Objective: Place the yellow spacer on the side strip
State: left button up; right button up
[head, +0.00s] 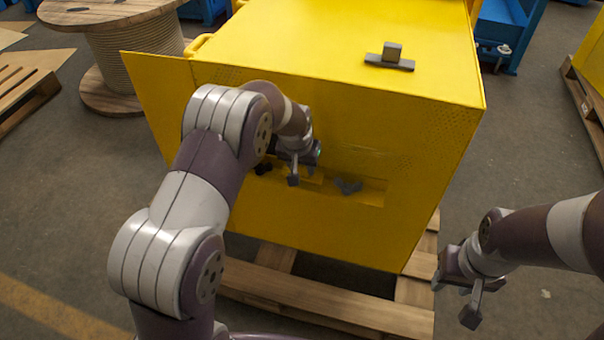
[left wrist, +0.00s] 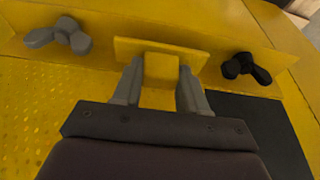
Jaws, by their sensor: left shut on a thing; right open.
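The yellow spacer is a flat plate with a block on it, seen in the left wrist view (left wrist: 160,68). My left gripper (head: 297,174) is shut on the block, one finger on each side. The spacer is at the side strip (head: 373,198), a yellow ledge on the cabinet's near face, between a black wing nut (head: 263,168) and a grey wing nut (head: 348,187). I cannot tell whether the plate touches the strip. Both nuts show in the left wrist view, grey at left (left wrist: 60,36), black at right (left wrist: 245,68). My right gripper (head: 455,297) is open and empty, right of the cabinet.
The yellow cabinet (head: 300,45) stands on a wooden pallet (head: 300,295). A grey plate with a block (head: 390,58) lies on its top. A cable spool (head: 130,45) stands at back left, and blue racks (head: 505,30) at back right. Floor around the right gripper is clear.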

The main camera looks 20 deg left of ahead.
aim_at(301, 170)
pick_arm(q)
notch_tip(301, 170, down, 3)
jog(key=shift+r+b, duration=0.1)
jog(key=shift+b, duration=0.2)
jog(key=o, duration=1.1)
jog(key=shift+o, duration=0.2)
jog(key=shift+r, duration=0.25)
jog(key=s+p+v, duration=0.1)
jog(key=p+v, duration=0.2)
jog(key=v, duration=0.9)
jog(key=s+a+g, duration=0.2)
jog(key=s, duration=1.9)
jog(key=shift+s+f, duration=0.25)
jog(key=shift+f, duration=0.05)
